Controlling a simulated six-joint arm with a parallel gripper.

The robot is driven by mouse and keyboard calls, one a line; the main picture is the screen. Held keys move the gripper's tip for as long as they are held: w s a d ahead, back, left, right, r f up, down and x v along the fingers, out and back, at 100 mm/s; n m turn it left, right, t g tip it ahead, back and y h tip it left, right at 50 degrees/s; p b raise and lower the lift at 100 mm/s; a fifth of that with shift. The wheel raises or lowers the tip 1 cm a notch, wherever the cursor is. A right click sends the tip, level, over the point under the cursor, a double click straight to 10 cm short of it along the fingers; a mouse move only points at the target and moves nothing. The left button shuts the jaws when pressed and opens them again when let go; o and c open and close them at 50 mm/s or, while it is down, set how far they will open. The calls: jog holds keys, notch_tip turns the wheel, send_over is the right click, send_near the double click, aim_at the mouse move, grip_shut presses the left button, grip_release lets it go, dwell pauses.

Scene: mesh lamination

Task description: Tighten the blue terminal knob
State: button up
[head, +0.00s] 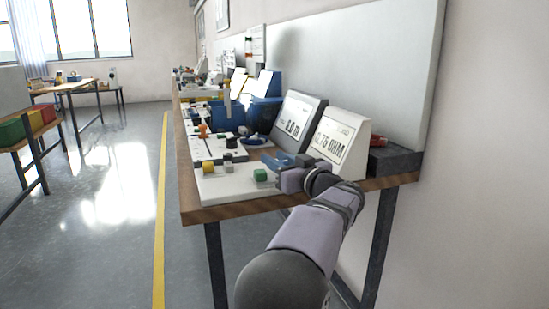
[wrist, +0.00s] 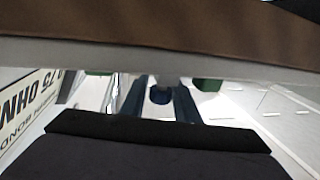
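The blue terminal knob (wrist: 160,95) shows in the wrist view between the two fingers of my gripper (wrist: 161,100). The fingers are apart, one on each side of it, and whether they touch it is hard to tell. In the head view my gripper (head: 276,161) is over the near end of the bench, its blue fingers spread beside the white panel (head: 228,184). I cannot make out the blue knob in the head view.
A green knob (head: 260,175) and a yellow knob (head: 208,167) sit on the white panel. The 0.75 OHM display (head: 338,140) stands close behind my gripper, with another display (head: 297,122) beside it. The wooden bench edge (head: 232,208) is in front.

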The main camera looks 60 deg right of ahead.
jog(key=shift+w+d, duration=0.3)
jog(key=shift+w, duration=0.15)
grip_shut()
jog(key=shift+f+b, duration=0.2)
jog(key=shift+b, duration=0.6)
